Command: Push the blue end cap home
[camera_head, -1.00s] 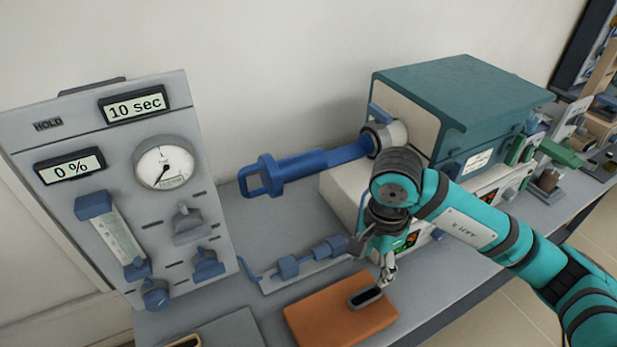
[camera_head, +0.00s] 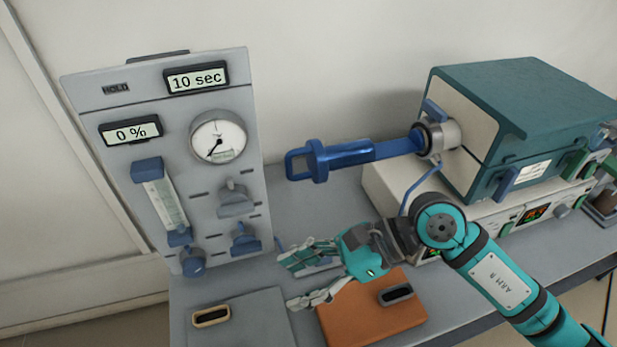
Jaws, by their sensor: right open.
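The blue end cap (camera_head: 345,157) has a looped handle at its left end. Its shaft reaches right into the round metal port (camera_head: 446,138) on the side of the teal and cream furnace (camera_head: 520,115). A length of blue shaft shows outside the port. My right gripper (camera_head: 300,280) is open and empty, its fingers pointing left. It is below and in front of the end cap, apart from it, above the bench between the control panel and the orange block. My left gripper is not in view.
A grey control panel (camera_head: 115,195) with a dial, a flow tube and displays reading "0 %" and "10 sec" stands at left. An orange block (camera_head: 375,322) with a dark slot and a grey plate (camera_head: 245,322) lie at the front. A thin blue tube (camera_head: 416,184) hangs below the port.

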